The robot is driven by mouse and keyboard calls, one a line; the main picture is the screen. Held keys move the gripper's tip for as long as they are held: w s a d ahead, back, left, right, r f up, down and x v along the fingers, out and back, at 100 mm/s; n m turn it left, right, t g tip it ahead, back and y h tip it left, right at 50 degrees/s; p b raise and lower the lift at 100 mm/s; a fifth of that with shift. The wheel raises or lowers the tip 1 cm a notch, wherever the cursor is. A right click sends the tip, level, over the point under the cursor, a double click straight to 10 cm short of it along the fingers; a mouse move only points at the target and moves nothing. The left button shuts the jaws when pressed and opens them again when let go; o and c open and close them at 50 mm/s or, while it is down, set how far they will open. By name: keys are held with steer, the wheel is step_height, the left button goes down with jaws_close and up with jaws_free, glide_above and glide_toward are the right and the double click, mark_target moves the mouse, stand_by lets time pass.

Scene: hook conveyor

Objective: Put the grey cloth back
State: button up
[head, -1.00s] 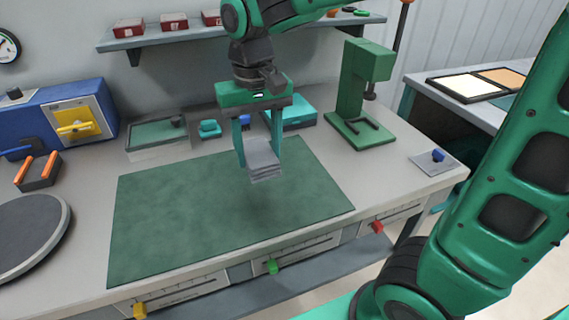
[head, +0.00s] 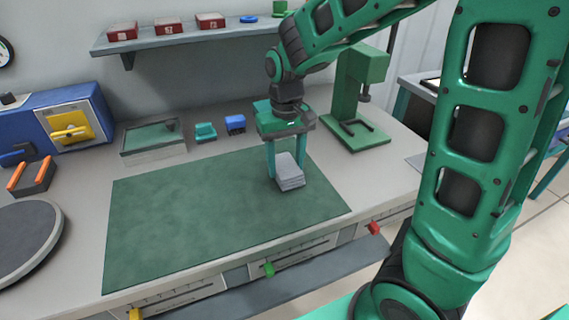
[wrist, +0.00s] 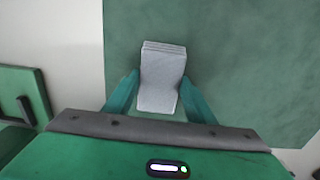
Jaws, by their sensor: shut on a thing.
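The grey cloth (head: 289,172) is a small folded stack held between the two teal fingers of my gripper (head: 285,165). It is at or just above the green mat (head: 200,222), near the mat's back right part; I cannot tell whether it touches the mat. In the wrist view the cloth (wrist: 162,78) sits between the fingertips (wrist: 160,92), with the mat under and to the right of it.
A green press-like stand (head: 360,100) is right of my gripper. Behind the mat are a glass-topped box (head: 150,137), a teal block (head: 205,131) and a blue block (head: 235,123). A shelf (head: 180,38) with red boxes hangs above. The mat's left and middle are clear.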

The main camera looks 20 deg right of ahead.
mark_target(286, 166)
steer(key=shift+f, duration=0.2)
steer(key=shift+f, duration=0.15)
steer(key=o, duration=1.1)
steer(key=shift+o, duration=0.2)
step_height(286, 166, up, 12)
steer(key=shift+r, duration=0.2)
steer(key=s+d+f+m, duration=0.3)
steer(key=s+d, duration=0.5)
steer(key=s, duration=0.3)
steer(key=s+d+f+m, duration=0.3)
steer(key=s+d, duration=0.6)
steer(key=s, duration=0.3)
steer(key=shift+s+d+f, duration=0.2)
steer(key=shift+s+f, duration=0.05)
steer(key=shift+f, duration=0.55)
